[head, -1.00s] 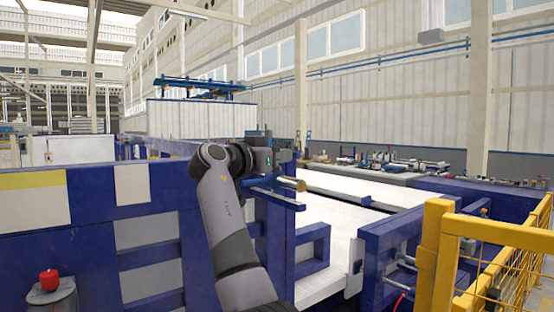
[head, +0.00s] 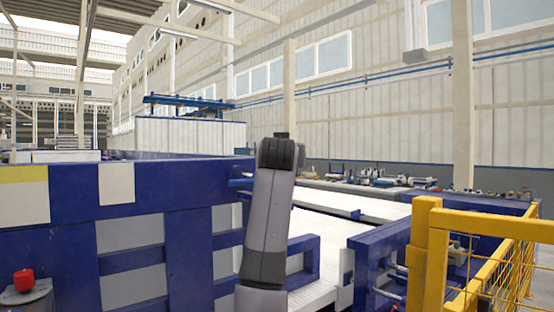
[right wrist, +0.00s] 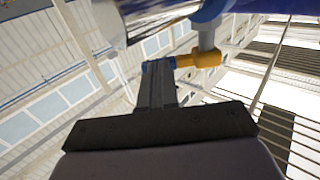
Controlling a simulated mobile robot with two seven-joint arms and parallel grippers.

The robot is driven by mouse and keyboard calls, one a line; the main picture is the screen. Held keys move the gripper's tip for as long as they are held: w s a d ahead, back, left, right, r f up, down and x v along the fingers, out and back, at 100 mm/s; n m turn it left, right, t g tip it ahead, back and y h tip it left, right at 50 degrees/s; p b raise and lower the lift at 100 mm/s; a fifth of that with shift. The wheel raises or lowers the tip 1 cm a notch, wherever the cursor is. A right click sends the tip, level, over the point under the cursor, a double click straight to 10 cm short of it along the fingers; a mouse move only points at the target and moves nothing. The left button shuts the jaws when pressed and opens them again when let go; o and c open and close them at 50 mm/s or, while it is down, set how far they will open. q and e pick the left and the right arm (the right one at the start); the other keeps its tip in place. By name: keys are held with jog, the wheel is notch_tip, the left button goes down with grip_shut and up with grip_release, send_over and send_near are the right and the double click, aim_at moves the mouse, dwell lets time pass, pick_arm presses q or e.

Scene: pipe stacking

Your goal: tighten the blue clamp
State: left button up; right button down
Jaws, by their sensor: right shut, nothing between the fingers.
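My right arm (head: 268,215) rises through the middle of the head view, and its wrist hides its gripper and most of what I take to be the blue clamp (head: 240,182). In the right wrist view, my right gripper (right wrist: 157,68) is shut and empty. Its fingertips are close beside a yellow-brass clamp piece (right wrist: 201,59) below a grey stem and a blue part (right wrist: 212,11). Small blue bits show at the fingertips; I cannot tell whether the fingers touch them. My left gripper is not in view.
A blue and white machine frame (head: 150,262) spans the left and middle. A yellow safety fence (head: 430,255) stands at the right. A red button (head: 23,280) sits on a post at lower left. A white conveyor bed (head: 330,228) lies beyond the arm.

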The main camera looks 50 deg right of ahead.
jog(key=d+n+t+y, duration=0.1)
jog(key=n+t+y, duration=0.1)
jog(key=d+n+t+y, duration=0.1)
jog(key=y, duration=0.1)
jog(key=d+n+t+y, duration=0.1)
jog(key=n+t+y, duration=0.1)
jog(key=shift+w+d+n+t+y+p, duration=0.2)
jog(key=shift+w+n+t+y+p, duration=0.1)
jog(key=shift+w+y+p, duration=0.1)
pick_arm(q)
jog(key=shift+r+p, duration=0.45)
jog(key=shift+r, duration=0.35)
pick_arm(e)
jog(key=shift+w+d, duration=0.6)
jog(key=shift+w, duration=0.1)
